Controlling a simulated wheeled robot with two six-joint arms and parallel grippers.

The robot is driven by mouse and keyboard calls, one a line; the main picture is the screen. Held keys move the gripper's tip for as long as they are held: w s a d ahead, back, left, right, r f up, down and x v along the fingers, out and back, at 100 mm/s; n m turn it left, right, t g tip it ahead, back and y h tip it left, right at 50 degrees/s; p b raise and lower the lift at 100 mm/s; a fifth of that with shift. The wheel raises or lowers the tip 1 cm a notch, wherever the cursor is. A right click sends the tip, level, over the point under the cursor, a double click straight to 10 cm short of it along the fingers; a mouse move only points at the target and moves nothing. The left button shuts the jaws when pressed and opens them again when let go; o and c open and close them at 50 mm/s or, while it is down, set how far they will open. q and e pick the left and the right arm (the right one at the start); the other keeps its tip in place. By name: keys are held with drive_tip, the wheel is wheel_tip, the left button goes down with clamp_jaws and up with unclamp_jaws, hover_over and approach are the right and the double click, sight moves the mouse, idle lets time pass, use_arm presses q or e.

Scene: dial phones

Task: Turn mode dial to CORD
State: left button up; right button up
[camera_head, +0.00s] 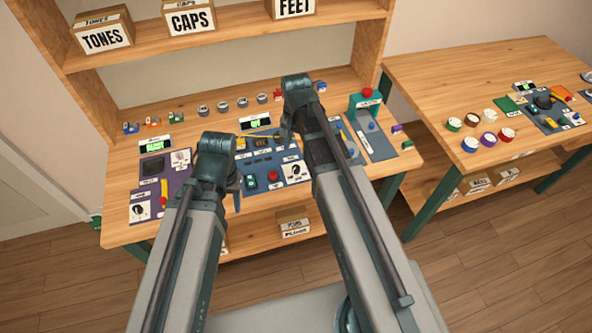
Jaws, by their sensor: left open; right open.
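A blue-grey panel (262,158) on the workbench carries a round dial (291,171) with a white face at its right, a red button (273,176) and green switches. A second dial (138,210) sits on the purple panel (177,184) at the left. The labels are too small to read, so I cannot tell which is the mode dial. My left gripper (236,183) is open over the left edge of the blue-grey panel. My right gripper (285,133) is open over its upper right part. Neither holds anything visible. My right arm hides the area right of the panel.
Small displays (254,122) stand behind the panels. A green box with a red button (367,93) stands at the right. Several round pieces (222,107) line the bench's back. A shelf with labelled boxes (103,29) is above. A second table (440,80) stands right.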

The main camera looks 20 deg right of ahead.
sight(296, 167)
wheel_tip(296, 167, down, 10)
drive_tip(key=b, duration=0.9)
drive_tip(key=shift+r, duration=0.1)
drive_tip(key=shift+c, duration=0.3)
clamp_jaws()
